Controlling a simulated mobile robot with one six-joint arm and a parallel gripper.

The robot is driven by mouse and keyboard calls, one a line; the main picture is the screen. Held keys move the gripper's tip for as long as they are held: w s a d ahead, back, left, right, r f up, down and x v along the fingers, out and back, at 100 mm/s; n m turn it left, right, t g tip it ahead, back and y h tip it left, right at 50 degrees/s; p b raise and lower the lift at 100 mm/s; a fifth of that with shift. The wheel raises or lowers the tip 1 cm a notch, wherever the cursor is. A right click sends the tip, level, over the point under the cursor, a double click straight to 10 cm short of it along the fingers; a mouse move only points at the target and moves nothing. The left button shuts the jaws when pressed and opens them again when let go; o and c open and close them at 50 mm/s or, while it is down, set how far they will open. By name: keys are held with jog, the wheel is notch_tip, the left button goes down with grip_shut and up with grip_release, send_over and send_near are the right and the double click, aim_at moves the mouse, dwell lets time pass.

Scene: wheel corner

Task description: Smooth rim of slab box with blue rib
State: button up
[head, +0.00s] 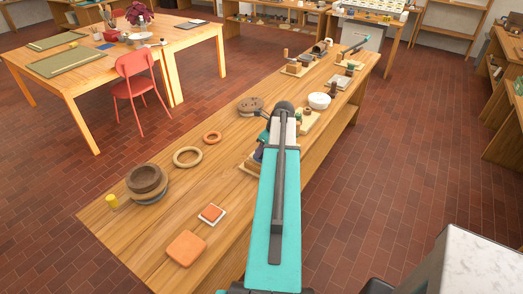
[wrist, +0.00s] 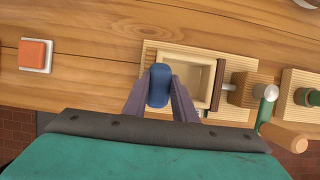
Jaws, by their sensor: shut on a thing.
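My gripper (wrist: 160,80) is shut on the blue rib (wrist: 159,88), which stands upright between the two fingers. The slab box (wrist: 201,80) is a cream, open-topped rectangular box on a pale ribbed wooden board (wrist: 185,50). The rib is at the left end of the box, over or beside its left wall; I cannot tell whether it touches the rim. The fingers and rib hide part of that left side, and my wrist lies in front of the near side. In the head view my arm hides most of the box, and the board's edge (head: 249,163) shows beside it.
An orange square on a white tile (wrist: 35,55) lies left. Bare bench lies between. A white bowl (head: 318,101) stands farther along.

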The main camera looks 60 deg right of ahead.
jog(key=shift+s+f, duration=0.1)
jog(key=shift+s, duration=1.2)
jog(key=shift+d+f+p, duration=0.1)
jog(key=shift+d+p, duration=0.3)
jog(key=shift+d, duration=1.25)
jog(key=shift+s+d, duration=0.1)
jog(key=shift+d, duration=0.1)
jog(key=shift+d+p, duration=0.4)
jog(key=shift+d, duration=1.1)
jog(key=shift+d, duration=0.15)
jog(key=shift+d+p, duration=0.3)
jog(key=shift+d, duration=1.2)
